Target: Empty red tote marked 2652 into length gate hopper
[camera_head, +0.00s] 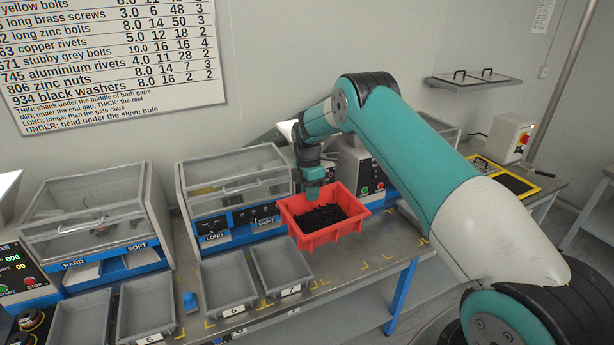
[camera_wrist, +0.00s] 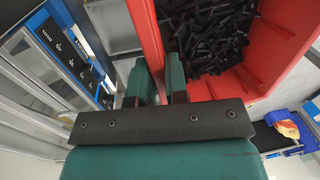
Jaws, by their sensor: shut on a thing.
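The red tote (camera_head: 331,234) is in the air over the bench, right of the length gate's front. Its rim also shows in the wrist view (camera_wrist: 149,34). It looks about level and holds many black bolt-like pieces (camera_head: 320,216). My gripper (camera_head: 314,190) is shut on the tote's rear wall, with one finger on each side of it in the wrist view (camera_wrist: 157,78). The number on the tote cannot be read. The length gate (camera_head: 237,190) is the clear-covered machine labelled LONG and SHORT. A white funnel-like part (camera_head: 288,131) shows behind my wrist, partly hidden.
Grey trays marked 6 (camera_head: 228,284) and 7 (camera_head: 281,270) sit before the length gate and look empty. A HARD/SOFT machine (camera_head: 92,220) stands left. Another machine with buttons (camera_head: 365,172) stands close behind the tote. A blue object (camera_head: 190,301) lies by tray 6.

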